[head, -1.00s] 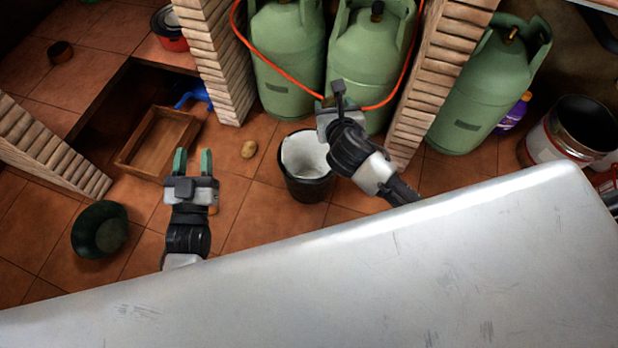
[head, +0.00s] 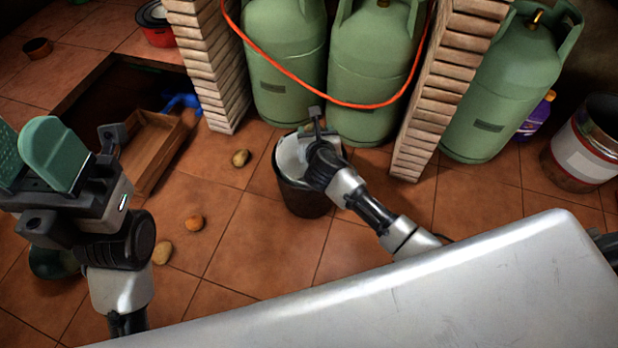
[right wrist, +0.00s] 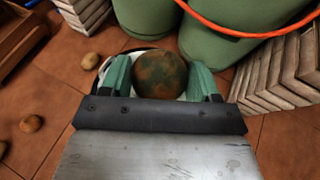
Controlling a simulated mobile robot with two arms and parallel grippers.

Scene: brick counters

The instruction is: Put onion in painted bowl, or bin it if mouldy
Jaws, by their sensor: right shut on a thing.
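A round brown onion (right wrist: 161,74) with dark greenish, mould-like patches sits between the green fingers of my right gripper (head: 316,128), which is shut on it. In the right wrist view it is over the white-lined black bin (head: 297,193); the head view hides the onion behind the gripper. My left gripper (head: 28,140) is open and empty, large at the left. A small brown bowl (head: 38,48) stands at the far upper left. A dark green bowl (head: 50,264) on the floor is mostly hidden by my left gripper. I cannot tell which bowl is the painted one.
Potato-like items (head: 240,158) and an orange-brown round one (head: 194,223) lie on the tiles. A wooden tray (head: 150,160), brick pillars (head: 208,62), gas cylinders (head: 285,65) and an orange hose (head: 340,104) surround the bin. A metal counter (head: 450,290) fills the front.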

